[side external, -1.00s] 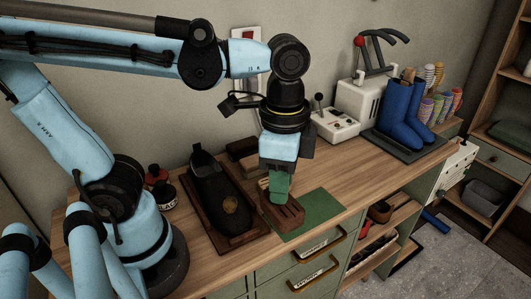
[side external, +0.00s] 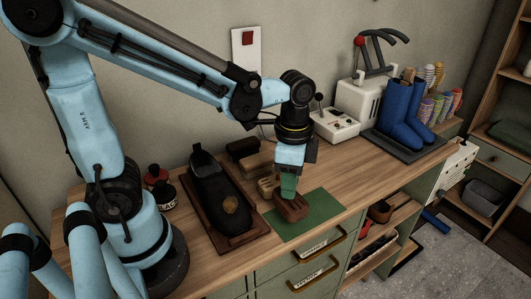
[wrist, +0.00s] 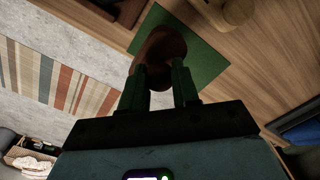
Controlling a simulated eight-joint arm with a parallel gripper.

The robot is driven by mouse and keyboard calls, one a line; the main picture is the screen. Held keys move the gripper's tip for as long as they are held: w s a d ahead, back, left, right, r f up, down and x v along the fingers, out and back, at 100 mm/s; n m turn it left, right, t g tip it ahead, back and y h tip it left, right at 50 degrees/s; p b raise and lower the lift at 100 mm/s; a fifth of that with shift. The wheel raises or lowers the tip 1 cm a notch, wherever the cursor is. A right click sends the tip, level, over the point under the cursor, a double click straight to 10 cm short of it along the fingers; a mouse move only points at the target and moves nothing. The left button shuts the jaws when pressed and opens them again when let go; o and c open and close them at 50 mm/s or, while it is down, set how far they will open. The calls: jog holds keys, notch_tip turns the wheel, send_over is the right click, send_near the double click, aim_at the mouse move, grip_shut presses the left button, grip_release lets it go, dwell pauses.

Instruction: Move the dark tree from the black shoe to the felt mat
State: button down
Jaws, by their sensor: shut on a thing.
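The dark tree (side external: 292,209), a brown wooden block shape, is over the left part of the green felt mat (side external: 318,212). My gripper (side external: 288,192) is shut on its upper part from above. I cannot tell whether the tree touches the mat. The black shoe (side external: 207,178) stands on a brown wooden tray (side external: 238,240) left of the mat, with a round tan patch on it. In the wrist view the dark tree (wrist: 161,45) is between the green fingers of my gripper (wrist: 160,80), with the mat (wrist: 207,65) behind it.
A lighter wooden piece (side external: 267,186) lies just behind the dark tree. Brushes (side external: 241,147) lie behind the shoe. Blue boots (side external: 398,115) and a white machine (side external: 357,100) stand farther right. Bench right of the mat is clear.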

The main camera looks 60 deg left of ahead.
aim_at(277, 188)
jog(key=shift+w+a+f, duration=0.1)
jog(key=shift+f, duration=2)
jog(key=shift+f, duration=0.15)
jog(key=c, duration=0.8)
grip_release()
notch_tip(277, 188, up, 12)
jog(key=shift+r, duration=0.1)
jog(key=shift+s+a+f+n+t, duration=0.15)
jog(key=shift+a+n+t, duration=0.1)
jog(key=shift+n+t, duration=0.2)
jog(key=shift+s+a+f+n+t, duration=0.1)
jog(key=shift+s+a+n+t, duration=0.1)
jog(key=shift+n+t, duration=0.25)
jog(key=n+t, duration=0.1)
jog(key=a+f+n+t, duration=0.1)
jog(key=n, duration=0.1)
jog(key=a+n+t, duration=0.1)
jog(key=shift+s+f+n, duration=0.25)
jog(key=shift+f+n, duration=0.05)
jog(key=shift+f, duration=0.05)
jog(key=n+t, duration=0.1)
jog(key=a+n+t, duration=0.1)
jog(key=shift+f+n, duration=0.3)
